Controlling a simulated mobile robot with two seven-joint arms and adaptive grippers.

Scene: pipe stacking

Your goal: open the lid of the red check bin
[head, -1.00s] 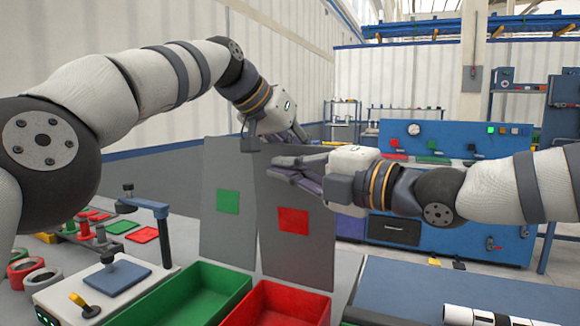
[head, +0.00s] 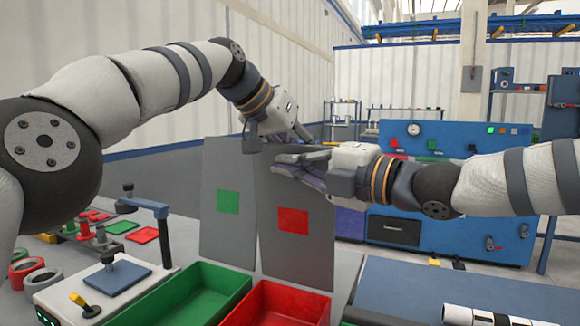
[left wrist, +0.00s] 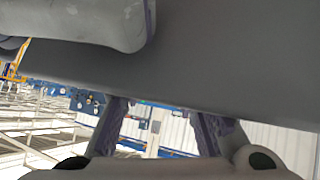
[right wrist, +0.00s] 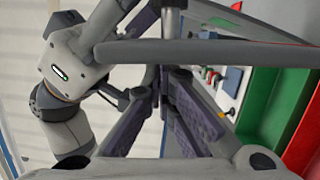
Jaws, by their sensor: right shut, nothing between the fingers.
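The red bin (head: 283,304) stands open at the front, right of the green bin. Its grey lid (head: 295,255), marked with a red square (head: 293,220), stands nearly upright at the bin's far side. My right gripper (head: 285,165) is shut and empty at the lid's top edge, in front of it; contact is unclear. My left gripper (head: 280,140) is just above and behind that edge, close to the right one. In the left wrist view its fingers (left wrist: 160,125) are apart with nothing visible between them. The red bin also shows in the right wrist view (right wrist: 305,140).
The green bin (head: 190,295) is open, its grey lid (head: 225,235) with a green square upright beside the red bin's lid. A press-like fixture (head: 110,285) and several rings stand at left. A blue bench (head: 440,180) is behind; white pipes (head: 490,317) lie at front right.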

